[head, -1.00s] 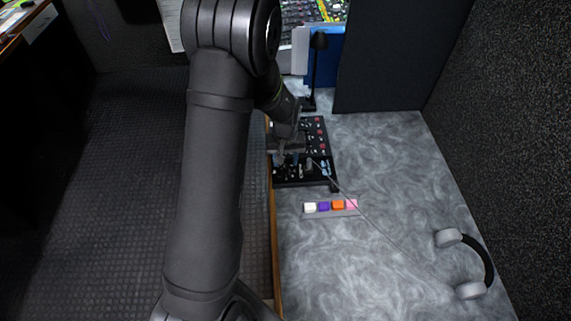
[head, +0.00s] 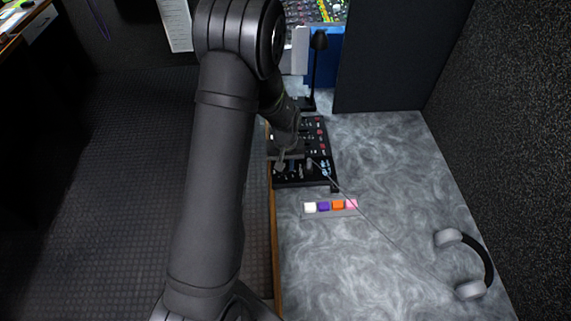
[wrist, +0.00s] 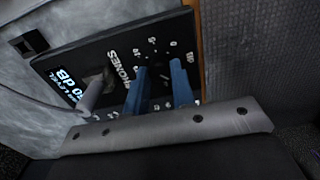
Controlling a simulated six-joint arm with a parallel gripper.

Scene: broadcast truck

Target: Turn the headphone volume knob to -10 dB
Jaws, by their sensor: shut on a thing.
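The black headphone panel (wrist: 118,58) carries the word PHONES and a ring of small white scale marks. My gripper (wrist: 160,88) has its two blue fingers down at the middle of that ring, shut on the volume knob. The knob itself is mostly hidden between the fingers, and its pointer cannot be read. A lit display (wrist: 68,85) on the panel shows a level ending in "0 dB"; its leading characters are unclear. In the head view my gripper (head: 283,160) is over the near left part of the control unit (head: 318,181), partly covered by my arm.
A grey plug (wrist: 96,90) stands in the panel beside the fingers, with a cable running to the headphones (head: 485,262). A strip of coloured buttons (head: 331,206) lies in front of the unit. A black lamp (head: 317,65) stands behind.

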